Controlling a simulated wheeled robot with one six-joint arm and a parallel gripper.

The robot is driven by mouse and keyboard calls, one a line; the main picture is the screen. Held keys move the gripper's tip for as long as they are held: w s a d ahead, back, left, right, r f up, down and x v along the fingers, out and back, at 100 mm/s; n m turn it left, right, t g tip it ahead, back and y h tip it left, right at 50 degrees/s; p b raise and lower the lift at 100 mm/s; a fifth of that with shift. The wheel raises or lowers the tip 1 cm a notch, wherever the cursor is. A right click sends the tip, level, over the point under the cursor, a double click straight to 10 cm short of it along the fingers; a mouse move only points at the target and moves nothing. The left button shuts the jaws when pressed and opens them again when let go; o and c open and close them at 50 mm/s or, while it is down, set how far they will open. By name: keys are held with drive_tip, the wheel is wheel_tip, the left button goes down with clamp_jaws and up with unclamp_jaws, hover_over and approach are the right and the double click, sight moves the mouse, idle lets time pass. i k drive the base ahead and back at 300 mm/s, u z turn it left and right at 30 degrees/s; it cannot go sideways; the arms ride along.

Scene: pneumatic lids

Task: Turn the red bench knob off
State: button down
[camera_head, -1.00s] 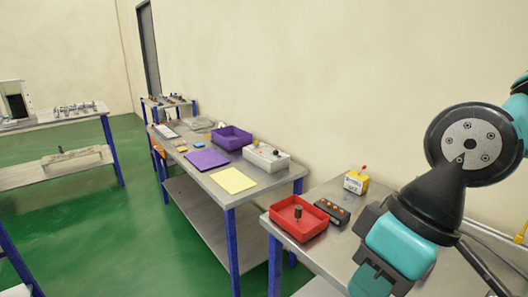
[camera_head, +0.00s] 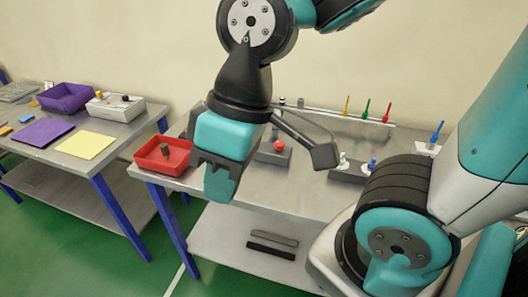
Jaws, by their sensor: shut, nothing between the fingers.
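A red knob (camera_head: 279,145) sits on a dark grey block (camera_head: 270,156) on the near bench, just right of my gripper in the picture. My gripper (camera_head: 219,190) hangs in front of the bench's left part, pointing down, shut and empty. It is apart from the knob in the picture and hides some of the bench behind it. The knob's turn position is too small to tell.
A red tray (camera_head: 163,155) stands at the bench's left end. A white knob (camera_head: 343,159) and a blue knob (camera_head: 373,163) stand to the right. Yellow, green and red upright tools (camera_head: 366,108) stand along the back. Bare bench top (camera_head: 300,186) lies in front.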

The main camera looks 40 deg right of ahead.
sight(279, 145)
drive_tip(key=z, duration=1.05)
drive_tip(key=i, duration=0.35)
drive_tip(key=u, duration=0.8)
